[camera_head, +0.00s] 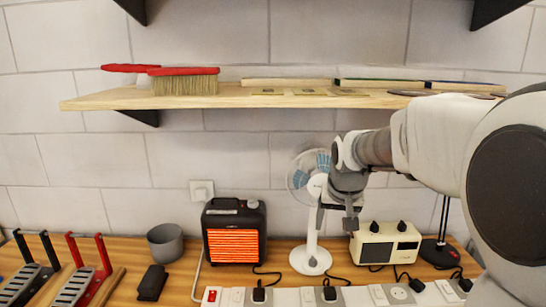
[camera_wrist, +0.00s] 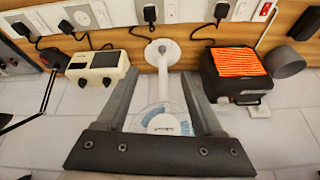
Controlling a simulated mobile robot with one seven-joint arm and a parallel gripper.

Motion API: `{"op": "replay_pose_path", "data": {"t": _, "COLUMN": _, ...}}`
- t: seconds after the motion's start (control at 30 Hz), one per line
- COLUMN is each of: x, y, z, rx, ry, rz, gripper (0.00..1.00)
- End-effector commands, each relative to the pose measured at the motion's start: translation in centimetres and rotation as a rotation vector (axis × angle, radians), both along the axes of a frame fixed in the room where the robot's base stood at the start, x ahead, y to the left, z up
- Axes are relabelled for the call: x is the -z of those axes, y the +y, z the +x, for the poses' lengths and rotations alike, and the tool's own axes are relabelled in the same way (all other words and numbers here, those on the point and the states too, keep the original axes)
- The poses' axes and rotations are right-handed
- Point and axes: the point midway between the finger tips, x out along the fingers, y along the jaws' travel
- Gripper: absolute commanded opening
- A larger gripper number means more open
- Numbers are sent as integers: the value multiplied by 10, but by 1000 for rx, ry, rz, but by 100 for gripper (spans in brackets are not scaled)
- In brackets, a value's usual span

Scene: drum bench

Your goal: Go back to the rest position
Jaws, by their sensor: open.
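My gripper (camera_head: 350,222) hangs in front of the wall, over the back of the wooden bench, just right of a white desk fan (camera_head: 310,245). In the wrist view its two grey fingers (camera_wrist: 158,75) are spread apart with nothing held between them. The fan's stand (camera_wrist: 162,60) shows between and beyond the fingers, and its blue-bladed head (camera_wrist: 165,122) lies partly behind the gripper's dark crossbar. In the head view my arm reaches in from the right and covers part of the wall and the shelf's right end.
An orange-glowing heater (camera_head: 235,245), grey cup (camera_head: 165,243) and cream radio (camera_head: 385,244) stand on the bench. A power strip (camera_head: 290,298) with several plugs and cords runs along the front. Above, a wooden shelf (camera_head: 200,101) carries red-handled brushes (camera_head: 185,82).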

Motion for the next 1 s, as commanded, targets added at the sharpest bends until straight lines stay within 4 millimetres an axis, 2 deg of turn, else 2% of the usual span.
{"op": "replay_pose_path", "data": {"t": 0.03, "x": -10, "y": 0, "z": -17, "rx": -7, "ry": -8, "rz": -2, "gripper": 68}}
{"op": "replay_pose_path", "data": {"t": 0.1, "x": -20, "y": 0, "z": -40, "rx": -18, "ry": -13, "rz": -7, "gripper": 68}}
{"op": "replay_pose_path", "data": {"t": 0.3, "x": -38, "y": 0, "z": -106, "rx": -50, "ry": -26, "rz": -19, "gripper": 68}}
{"op": "replay_pose_path", "data": {"t": 0.5, "x": -41, "y": 0, "z": -171, "rx": -82, "ry": -38, "rz": -31, "gripper": 68}}
{"op": "replay_pose_path", "data": {"t": 0.7, "x": -31, "y": 0, "z": -230, "rx": -114, "ry": -51, "rz": -42, "gripper": 68}}
{"op": "replay_pose_path", "data": {"t": 0.83, "x": -23, "y": 0, "z": -256, "rx": -130, "ry": -55, "rz": -47, "gripper": 68}}
{"op": "replay_pose_path", "data": {"t": 1.0, "x": -16, "y": 1, "z": -271, "rx": -139, "ry": -58, "rz": -51, "gripper": 68}}
